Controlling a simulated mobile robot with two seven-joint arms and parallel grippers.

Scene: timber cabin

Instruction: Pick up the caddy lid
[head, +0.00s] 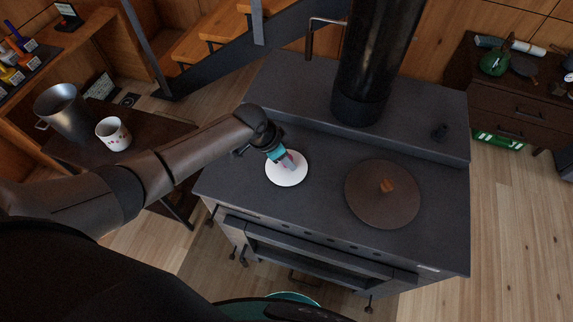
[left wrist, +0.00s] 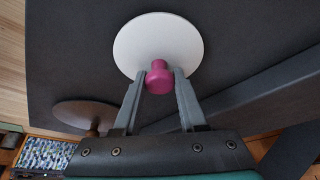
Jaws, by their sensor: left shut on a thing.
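The caddy lid (head: 287,175) is a white disc with a pink knob. It is over the dark stove top (head: 320,205), left of centre in the head view. My left gripper (head: 288,160) reaches it from above, shut on the lid's knob. In the left wrist view the white disc (left wrist: 158,38) lies beyond the fingertips, and the pink knob (left wrist: 158,78) sits between the two fingers (left wrist: 158,74). I cannot tell whether the disc touches the stove. My right gripper is not in view.
A round brown lid (head: 372,205) with a wooden knob lies on the stove to the right. A black stovepipe (head: 375,60) rises behind. A side table at left holds a metal pitcher (head: 66,112) and a speckled mug (head: 113,133). The stove top between the lids is clear.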

